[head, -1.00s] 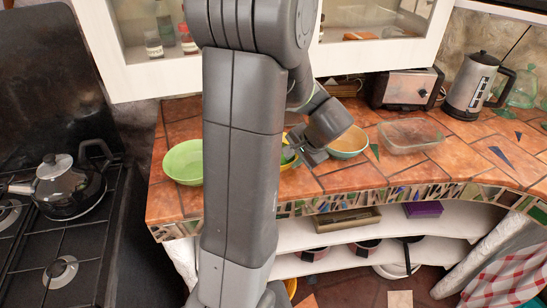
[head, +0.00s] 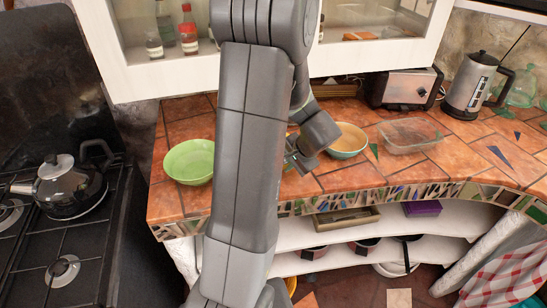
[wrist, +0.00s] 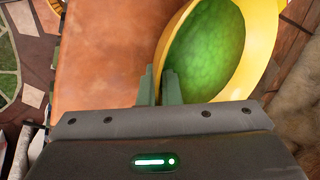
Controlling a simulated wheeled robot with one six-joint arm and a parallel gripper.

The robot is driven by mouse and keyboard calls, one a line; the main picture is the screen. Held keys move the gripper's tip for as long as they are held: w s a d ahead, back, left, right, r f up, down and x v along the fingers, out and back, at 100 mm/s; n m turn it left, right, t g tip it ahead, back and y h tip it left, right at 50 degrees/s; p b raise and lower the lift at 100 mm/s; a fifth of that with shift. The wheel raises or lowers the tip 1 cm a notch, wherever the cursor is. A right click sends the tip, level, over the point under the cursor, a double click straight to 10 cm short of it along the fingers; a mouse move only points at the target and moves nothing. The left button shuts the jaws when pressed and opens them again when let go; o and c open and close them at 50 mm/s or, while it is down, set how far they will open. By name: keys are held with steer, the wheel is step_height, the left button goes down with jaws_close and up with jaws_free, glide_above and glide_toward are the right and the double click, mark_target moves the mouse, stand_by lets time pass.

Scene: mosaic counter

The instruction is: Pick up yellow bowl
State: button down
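The yellow bowl (wrist: 262,62) shows in the wrist view at the upper right, with a green, rough-skinned thing (wrist: 208,50) filling most of its inside. My gripper (wrist: 160,84) is at the bowl's near rim. Its two fingers are close together, one outside the wall and one inside, with the rim between them. In the head view my gripper (head: 300,160) is over the counter between the green and tan bowls. My arm hides the yellow bowl there. I cannot tell whether the bowl touches the counter.
A green bowl (head: 190,162) stands left of my arm. A tan bowl with a teal outside (head: 348,141) stands close right of my gripper, then a clear glass dish (head: 410,135). A toaster (head: 405,88) and kettle (head: 474,85) stand behind. The counter's front right is clear.

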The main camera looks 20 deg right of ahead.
steer(key=shift+w+r, duration=0.15)
steer(key=shift+r, duration=0.3)
step_height(320, 180, up, 9)
steer(key=shift+r, duration=0.1)
stand_by(2.0)
